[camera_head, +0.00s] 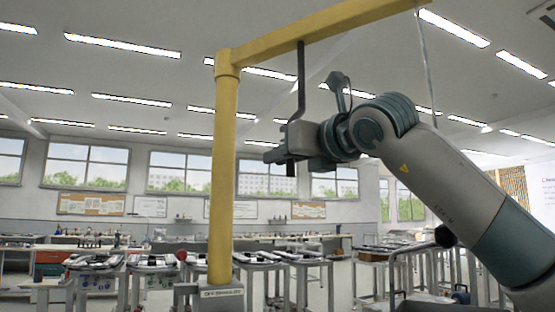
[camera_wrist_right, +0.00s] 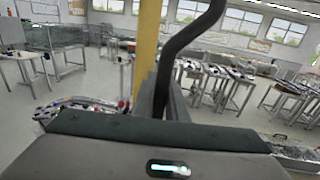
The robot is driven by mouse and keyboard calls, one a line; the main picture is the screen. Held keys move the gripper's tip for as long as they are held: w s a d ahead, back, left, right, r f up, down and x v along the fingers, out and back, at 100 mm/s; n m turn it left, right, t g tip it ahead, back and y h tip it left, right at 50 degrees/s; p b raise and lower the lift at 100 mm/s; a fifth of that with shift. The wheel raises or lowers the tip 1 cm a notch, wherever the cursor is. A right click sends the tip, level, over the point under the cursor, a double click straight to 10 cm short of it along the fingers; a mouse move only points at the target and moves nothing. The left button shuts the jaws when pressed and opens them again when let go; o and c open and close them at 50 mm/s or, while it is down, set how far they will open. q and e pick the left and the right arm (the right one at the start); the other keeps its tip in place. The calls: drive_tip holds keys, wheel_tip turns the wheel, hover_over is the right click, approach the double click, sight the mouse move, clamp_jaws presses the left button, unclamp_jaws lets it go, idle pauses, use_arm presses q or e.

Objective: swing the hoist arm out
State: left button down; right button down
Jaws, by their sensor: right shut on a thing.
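The yellow hoist has an upright post (camera_head: 225,180) left of centre in the head view. Its yellow hoist arm (camera_head: 325,25) runs from the post top toward the upper right. A dark handle (camera_head: 301,78) hangs down from the hoist arm. My right gripper (camera_head: 284,150) is shut on the handle's lower part, just right of the post. In the right wrist view, the bent handle (camera_wrist_right: 187,40) rises from between the fingers of my right gripper (camera_wrist_right: 163,103), and the post (camera_wrist_right: 145,42) stands behind it. The fingertips are partly hidden there. My left gripper is in neither view.
A thin grey line (camera_head: 427,65) hangs from the hoist arm's right part and passes behind my right arm. Workbenches (camera_head: 270,257) with trays stand around the post. Grey floor shows between the tables (camera_wrist_right: 95,75) in the wrist view.

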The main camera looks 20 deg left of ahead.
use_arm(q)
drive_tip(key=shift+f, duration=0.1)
use_arm(e)
drive_tip(key=shift+d+f, duration=0.1)
drive_tip(key=shift+f, duration=0.1)
idle(0.6)
